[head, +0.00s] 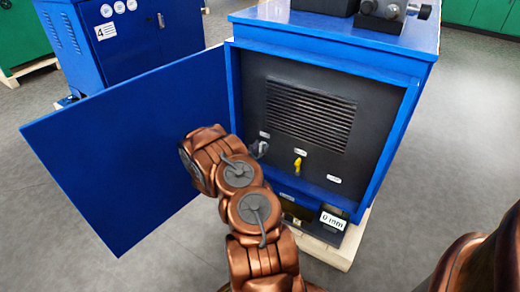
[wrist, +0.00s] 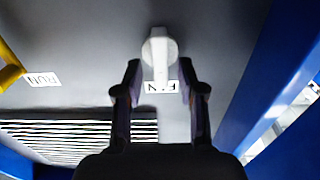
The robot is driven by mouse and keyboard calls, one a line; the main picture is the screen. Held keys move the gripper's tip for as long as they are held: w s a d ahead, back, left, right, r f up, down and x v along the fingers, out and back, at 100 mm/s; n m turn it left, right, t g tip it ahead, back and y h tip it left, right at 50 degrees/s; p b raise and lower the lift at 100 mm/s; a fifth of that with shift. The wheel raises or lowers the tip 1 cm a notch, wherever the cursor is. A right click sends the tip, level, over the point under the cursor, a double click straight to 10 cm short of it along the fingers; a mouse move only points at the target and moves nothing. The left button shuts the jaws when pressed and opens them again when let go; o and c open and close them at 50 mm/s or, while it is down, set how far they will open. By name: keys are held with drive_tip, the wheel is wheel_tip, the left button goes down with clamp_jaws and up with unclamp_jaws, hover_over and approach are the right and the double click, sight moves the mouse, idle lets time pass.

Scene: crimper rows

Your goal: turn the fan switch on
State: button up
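The fan switch (wrist: 160,52) is a pale rotary knob on a dark grey panel. In the wrist view, its handle stands along the picture's vertical and covers the middle letter of the upside-down label. My gripper (wrist: 160,78) is open, with one dark finger on each side of the handle's lower end. I see gaps on both sides; whether the fingertips reach the knob's depth I cannot tell. In the head view, the switch (head: 261,147) shows as a small grey piece beside my arm, which hides most of my gripper.
A yellow RUN switch (head: 297,164) sits to the right on the same panel, below a vent grille (head: 312,115). The blue cabinet door (head: 130,150) stands wide open on the left. A display reading 0 mm (head: 332,221) is lower down. Another blue cabinet (head: 140,40) stands behind.

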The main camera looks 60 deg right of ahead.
drive_tip(key=shift+d, duration=0.1)
clamp_jaws()
idle(0.4)
